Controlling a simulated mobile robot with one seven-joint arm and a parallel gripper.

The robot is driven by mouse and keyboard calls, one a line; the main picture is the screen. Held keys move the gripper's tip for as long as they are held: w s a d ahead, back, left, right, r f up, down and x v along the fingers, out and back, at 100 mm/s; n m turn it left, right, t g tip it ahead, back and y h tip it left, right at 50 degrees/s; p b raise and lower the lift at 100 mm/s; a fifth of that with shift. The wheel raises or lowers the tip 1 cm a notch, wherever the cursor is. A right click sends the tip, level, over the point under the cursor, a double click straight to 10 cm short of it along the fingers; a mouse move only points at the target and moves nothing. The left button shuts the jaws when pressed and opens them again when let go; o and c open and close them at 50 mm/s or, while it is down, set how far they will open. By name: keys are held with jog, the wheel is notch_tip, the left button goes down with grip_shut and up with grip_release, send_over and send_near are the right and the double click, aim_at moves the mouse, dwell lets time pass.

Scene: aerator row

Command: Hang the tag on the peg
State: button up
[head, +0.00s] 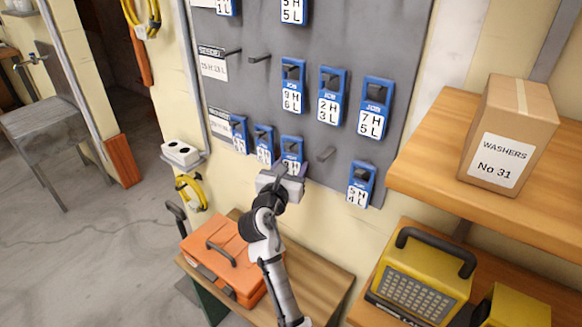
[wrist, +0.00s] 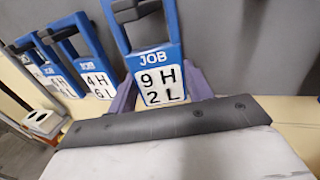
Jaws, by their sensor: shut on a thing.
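My gripper (head: 287,178) is at the bottom row of the grey pegboard, shut on the lower part of a blue JOB tag (head: 291,152). In the wrist view this tag (wrist: 160,85) reads 9H 2L and stands upright between the purple fingers (wrist: 158,98). A dark peg (wrist: 136,12) shows at the tag's loop; whether the tag's weight rests on it I cannot tell. The gripper hides the tag's lower edge in the head view. Bare pegs show right of the held tag (head: 326,154) and higher up (head: 260,58).
Other blue tags hang close on the left (head: 264,145), above (head: 292,85) and at the lower right (head: 361,185). An orange case (head: 222,258) lies on the bench below. A wooden shelf (head: 430,170) with a washers box (head: 508,130) juts out at the right.

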jog(key=o, duration=1)
jog(key=shift+c, duration=0.5)
jog(key=s+a, duration=0.5)
jog(key=s, duration=0.2)
jog(key=shift+s+a, duration=0.15)
dwell(0.6)
dwell(0.4)
